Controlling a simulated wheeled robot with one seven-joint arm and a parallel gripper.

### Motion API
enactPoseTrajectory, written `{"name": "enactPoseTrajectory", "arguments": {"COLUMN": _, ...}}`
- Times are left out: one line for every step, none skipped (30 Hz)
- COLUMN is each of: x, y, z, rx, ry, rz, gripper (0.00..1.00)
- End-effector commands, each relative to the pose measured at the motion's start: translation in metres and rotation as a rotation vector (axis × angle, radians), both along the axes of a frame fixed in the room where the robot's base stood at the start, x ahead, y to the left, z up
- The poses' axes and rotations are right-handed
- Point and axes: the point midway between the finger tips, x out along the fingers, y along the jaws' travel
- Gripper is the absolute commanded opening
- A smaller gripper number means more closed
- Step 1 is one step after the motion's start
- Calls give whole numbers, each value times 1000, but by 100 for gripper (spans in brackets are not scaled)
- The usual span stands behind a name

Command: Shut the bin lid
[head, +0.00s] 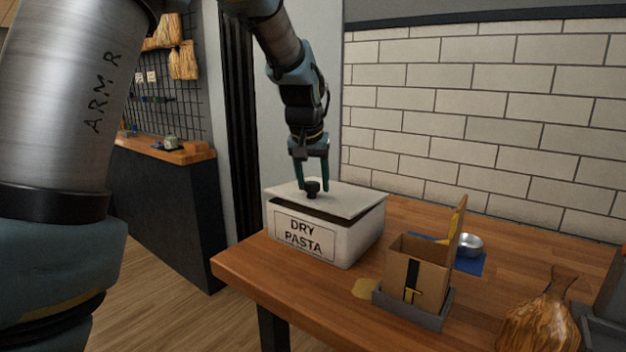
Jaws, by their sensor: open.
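The white bin (350,243) with a "DRY PASTA" label stands on the left part of the wooden table. Its pale lid (345,201) lies over the top, with a dark gap showing under its front and right edges. A dark knob (312,188) stands on the lid. My gripper (312,184) points down over the lid, its fingers open on either side of the knob. I cannot tell whether the fingers touch the knob.
A cardboard box (417,272) with a raised flap stands in a grey tray (411,311) to the right of the bin. A metal bowl (468,245) sits on a blue mat (474,266) behind it. A brown wrapped bundle (540,320) is at the front right. The table's left corner (240,262) is clear.

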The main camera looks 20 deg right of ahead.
Motion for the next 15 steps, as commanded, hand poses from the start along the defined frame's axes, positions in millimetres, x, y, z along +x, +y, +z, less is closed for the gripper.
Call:
{"name": "enactPoseTrajectory", "arguments": {"x": 0, "y": 0, "z": 0, "rx": 0, "ry": 0, "rz": 0, "gripper": 57}}
{"name": "enactPoseTrajectory", "arguments": {"x": 0, "y": 0, "z": 0, "rx": 0, "ry": 0, "rz": 0, "gripper": 57}}
{"name": "enactPoseTrajectory", "arguments": {"x": 0, "y": 0, "z": 0, "rx": 0, "ry": 0, "rz": 0, "gripper": 57}}
{"name": "enactPoseTrajectory", "arguments": {"x": 0, "y": 0, "z": 0, "rx": 0, "ry": 0, "rz": 0, "gripper": 57}}
{"name": "enactPoseTrajectory", "arguments": {"x": 0, "y": 0, "z": 0, "rx": 0, "ry": 0, "rz": 0, "gripper": 56}}
{"name": "enactPoseTrajectory", "arguments": {"x": 0, "y": 0, "z": 0, "rx": 0, "ry": 0, "rz": 0, "gripper": 52}}
{"name": "enactPoseTrajectory", "arguments": {"x": 0, "y": 0, "z": 0, "rx": 0, "ry": 0, "rz": 0, "gripper": 48}}
{"name": "enactPoseTrajectory", "arguments": {"x": 0, "y": 0, "z": 0, "rx": 0, "ry": 0, "rz": 0, "gripper": 45}}
{"name": "enactPoseTrajectory", "arguments": {"x": 0, "y": 0, "z": 0, "rx": 0, "ry": 0, "rz": 0, "gripper": 40}}
{"name": "enactPoseTrajectory", "arguments": {"x": 0, "y": 0, "z": 0, "rx": 0, "ry": 0, "rz": 0, "gripper": 37}}
{"name": "enactPoseTrajectory", "arguments": {"x": 0, "y": 0, "z": 0, "rx": 0, "ry": 0, "rz": 0, "gripper": 34}}
{"name": "enactPoseTrajectory", "arguments": {"x": 0, "y": 0, "z": 0, "rx": 0, "ry": 0, "rz": 0, "gripper": 29}}
{"name": "enactPoseTrajectory", "arguments": {"x": 0, "y": 0, "z": 0, "rx": -1, "ry": 1, "rz": 0, "gripper": 26}}
{"name": "enactPoseTrajectory", "arguments": {"x": 0, "y": 0, "z": 0, "rx": 0, "ry": 0, "rz": -1, "gripper": 22}}
{"name": "enactPoseTrajectory", "arguments": {"x": 0, "y": 0, "z": 0, "rx": 0, "ry": 0, "rz": -1, "gripper": 18}}
